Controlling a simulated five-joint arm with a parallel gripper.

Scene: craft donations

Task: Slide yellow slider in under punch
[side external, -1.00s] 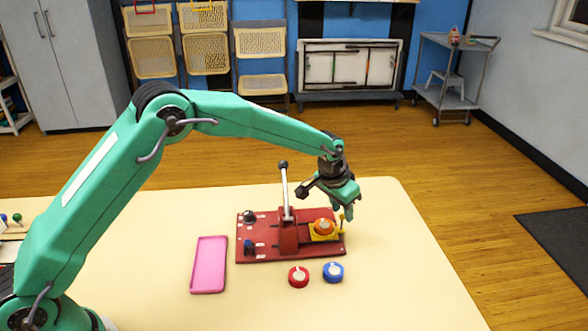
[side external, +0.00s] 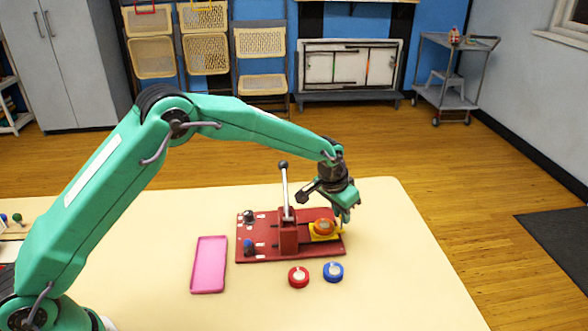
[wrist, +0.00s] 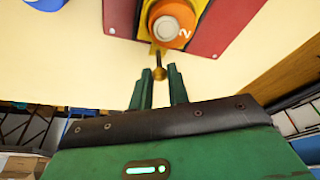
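The red press (side external: 288,237) stands on its red base plate (side external: 262,220) on the table, its lever upright. The yellow slider (side external: 313,238) sits at the right side of the press and carries an orange round piece (side external: 323,227). In the wrist view the yellow slider (wrist: 200,12) shows at the top, with the orange piece (wrist: 177,17) marked "2". A brass-coloured knob (wrist: 160,73) sticks out from the slider's near end. My gripper (wrist: 161,73) is open, its two green fingers either side of the knob. My gripper (side external: 344,213) hangs over the right end of the base plate.
A pink tray (side external: 209,265) lies left of the press. A red round piece (side external: 298,277) and a blue round piece (side external: 333,272) lie in front of it. A dark blue knob (side external: 249,247) is on the base plate's left part. The table right of the press is clear.

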